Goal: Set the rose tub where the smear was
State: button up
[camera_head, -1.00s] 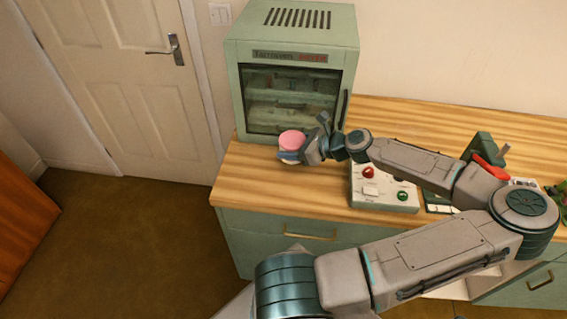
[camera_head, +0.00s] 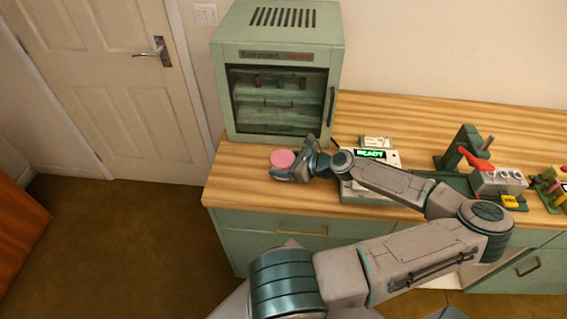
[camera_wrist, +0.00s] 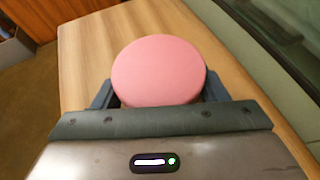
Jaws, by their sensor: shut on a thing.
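The rose tub (camera_head: 283,159) is a round tub with a pink top, near the left end of the wooden counter, in front of the green cabinet. My gripper (camera_head: 281,172) is shut on it. In the wrist view the pink tub (camera_wrist: 158,72) sits upright between the two fingers of my gripper (camera_wrist: 158,95). Whether its base touches the counter cannot be told. No smear shows in either view; the tub and gripper hide part of the wood.
The green glass-fronted cabinet (camera_head: 280,85) stands just behind the tub. A device with a lit "READY" display (camera_head: 370,154) is to the right. A green press with a red lever (camera_head: 468,150) stands further right. The counter (camera_head: 232,170) is bare at its left end.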

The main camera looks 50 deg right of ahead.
jog(key=shift+f, duration=0.1)
jog(key=o, duration=1.2)
jog(key=b+v, duration=0.2)
jog(key=v, duration=1)
